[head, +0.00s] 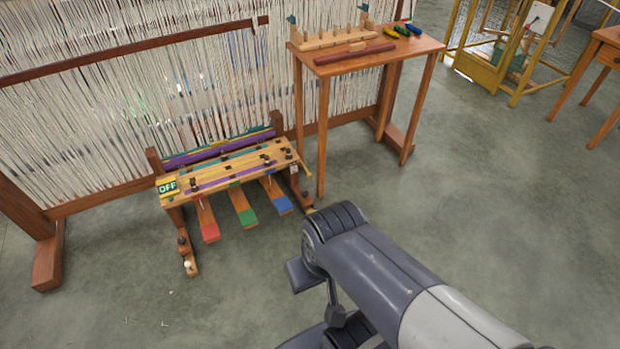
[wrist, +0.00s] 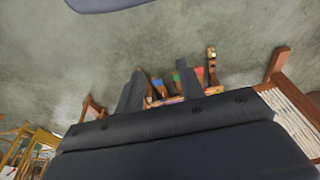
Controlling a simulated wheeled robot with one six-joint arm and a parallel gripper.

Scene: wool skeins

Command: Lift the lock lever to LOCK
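A small wooden loom (head: 215,172) with purple and green bars stands on the floor in the head view, with an "OFF" sign (head: 168,187) at its left end. No part is clearly readable as the lock lever, and I see no LOCK label. A white-tipped part (head: 188,266) is at the loom's left front foot; it also shows in the wrist view (wrist: 212,56). My gripper (wrist: 160,76) shows two dark fingers spread apart with nothing visible between them, the loom lying beyond. In the head view my arm hides the gripper.
Red (head: 210,232), green (head: 248,217) and blue (head: 283,205) pedals stick out in front of the loom. A wooden table (head: 405,52) stands to its right, and a large threaded frame (head: 150,42) behind. The grey floor (head: 110,300) in front is mostly clear.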

